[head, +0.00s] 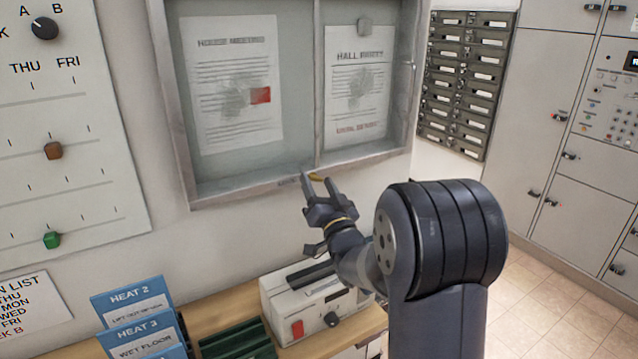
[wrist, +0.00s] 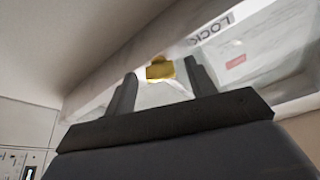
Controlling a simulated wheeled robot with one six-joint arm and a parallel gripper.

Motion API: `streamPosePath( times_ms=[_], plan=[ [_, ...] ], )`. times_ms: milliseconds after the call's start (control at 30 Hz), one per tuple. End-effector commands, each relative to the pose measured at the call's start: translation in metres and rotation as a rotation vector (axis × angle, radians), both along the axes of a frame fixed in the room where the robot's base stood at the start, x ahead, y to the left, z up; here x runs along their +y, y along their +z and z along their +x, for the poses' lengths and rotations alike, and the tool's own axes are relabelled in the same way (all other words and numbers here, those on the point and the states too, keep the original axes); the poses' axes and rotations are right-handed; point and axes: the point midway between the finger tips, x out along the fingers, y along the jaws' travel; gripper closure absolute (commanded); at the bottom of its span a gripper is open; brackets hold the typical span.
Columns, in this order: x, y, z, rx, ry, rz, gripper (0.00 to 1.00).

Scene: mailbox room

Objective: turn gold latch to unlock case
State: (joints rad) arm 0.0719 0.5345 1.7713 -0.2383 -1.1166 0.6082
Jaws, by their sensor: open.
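The gold latch (wrist: 160,68) sits on the bottom frame of the glass-fronted notice case (head: 250,188). In the head view the latch (head: 316,176) shows as a small gold piece near the middle of that frame. My gripper (head: 318,178) is open just below the case. In the wrist view my gripper (wrist: 160,80) has one finger on each side of the latch, with gaps visible on both sides. I cannot tell how far the fingertips reach past it. A LOCK label (wrist: 212,30) is on the frame to the right of the latch.
A wooden shelf (head: 245,302) below holds a white device (head: 310,300) with a red switch, and blue cards (head: 135,310). A panel with sliders (head: 70,130) is at left. Metal mailboxes (head: 468,75) and grey lockers (head: 560,110) stand at right.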

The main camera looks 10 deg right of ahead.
Motion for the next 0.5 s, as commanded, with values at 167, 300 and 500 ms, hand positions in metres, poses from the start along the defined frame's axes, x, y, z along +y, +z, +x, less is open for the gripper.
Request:
streamPosePath(
  times_ms=[167,300,500],
  plan=[
    [0.0002,-0.0001,0.0001,0.000,0.000,0.000,0.47],
    [0.0001,0.0000,0.0000,0.000,0.000,0.000,0.56],
    [0.0002,0.0000,-0.0001,0.000,0.001,0.000,0.73]
  ],
)
